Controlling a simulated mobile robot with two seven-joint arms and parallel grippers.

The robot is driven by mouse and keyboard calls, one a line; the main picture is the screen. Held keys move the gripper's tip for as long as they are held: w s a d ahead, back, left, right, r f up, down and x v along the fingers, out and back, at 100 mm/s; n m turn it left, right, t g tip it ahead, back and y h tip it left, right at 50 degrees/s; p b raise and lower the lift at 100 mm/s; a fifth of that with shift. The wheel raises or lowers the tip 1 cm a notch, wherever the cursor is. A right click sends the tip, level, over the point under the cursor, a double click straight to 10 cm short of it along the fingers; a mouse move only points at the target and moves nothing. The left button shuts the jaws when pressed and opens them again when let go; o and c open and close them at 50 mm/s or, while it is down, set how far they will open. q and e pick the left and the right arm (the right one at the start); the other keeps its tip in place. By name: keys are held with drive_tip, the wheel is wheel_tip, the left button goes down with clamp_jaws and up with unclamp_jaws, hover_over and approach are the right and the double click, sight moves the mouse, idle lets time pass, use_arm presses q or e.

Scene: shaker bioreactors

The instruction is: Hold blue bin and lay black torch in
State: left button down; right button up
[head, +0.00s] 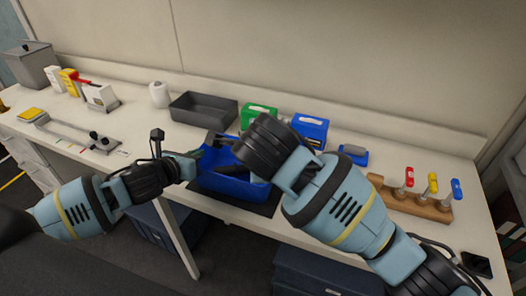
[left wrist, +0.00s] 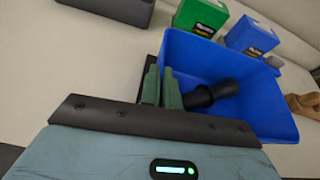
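The blue bin (head: 232,187) stands on a dark mat near the table's front edge, upright and open at the top. In the left wrist view the black torch (left wrist: 212,93) lies inside the bin (left wrist: 262,116), its wide head toward the right. My left gripper (head: 193,156) is at the bin's left side; its green fingers (left wrist: 162,88) are close together with the bin's left wall between them. My right arm's dark wrist (head: 268,143) is above the bin's right side and covers part of it. Its fingertips are hidden in the head view.
A green box (head: 258,115) and a blue box (head: 310,129) stand behind the bin. A grey tray (head: 203,109) is at back left. A wooden rack (head: 410,198) with coloured-handled tools is at right. A small blue object (head: 353,154) lies between.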

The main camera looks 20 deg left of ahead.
use_arm(q)
drive_tip(key=c, duration=1.6)
unclamp_jaws()
drive_tip(key=shift+o, duration=0.2)
drive_tip(key=v, duration=1.2)
